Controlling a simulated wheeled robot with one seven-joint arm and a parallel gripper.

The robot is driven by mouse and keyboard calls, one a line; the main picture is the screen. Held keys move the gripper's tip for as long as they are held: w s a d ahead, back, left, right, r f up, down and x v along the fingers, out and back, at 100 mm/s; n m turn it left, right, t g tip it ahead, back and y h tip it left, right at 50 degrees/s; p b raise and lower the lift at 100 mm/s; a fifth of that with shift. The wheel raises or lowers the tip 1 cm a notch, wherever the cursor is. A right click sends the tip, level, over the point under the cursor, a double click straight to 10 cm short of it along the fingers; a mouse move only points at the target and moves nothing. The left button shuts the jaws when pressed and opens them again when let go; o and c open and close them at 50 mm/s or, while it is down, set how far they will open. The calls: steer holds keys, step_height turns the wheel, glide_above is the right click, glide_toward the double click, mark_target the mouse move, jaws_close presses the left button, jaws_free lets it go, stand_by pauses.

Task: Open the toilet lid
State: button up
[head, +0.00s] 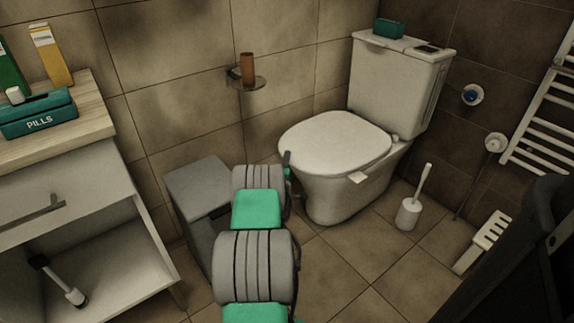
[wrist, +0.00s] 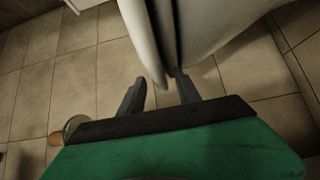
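The white toilet (head: 345,185) stands in the corner, and its lid (head: 335,143) is down flat over the bowl. My gripper (head: 287,160) is at the lid's front left edge, mostly hidden behind my arm in the head view. In the wrist view my gripper (wrist: 158,80) is open, with two dark fingers apart. A pale edge of the toilet lid (wrist: 142,40) reaches down between the fingertips, with the bowl (wrist: 205,25) to its right. I cannot tell whether a finger touches the lid.
A grey bin (head: 197,185) stands left of my arm. A cabinet (head: 70,195) with a teal pill box (head: 38,113) is further left. A toilet brush (head: 410,210) stands right of the toilet. A teal box (head: 389,28) sits on the cistern (head: 398,85). The floor before the toilet is clear.

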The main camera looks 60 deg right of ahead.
jaws_close()
stand_by(0.3)
stand_by(1.1)
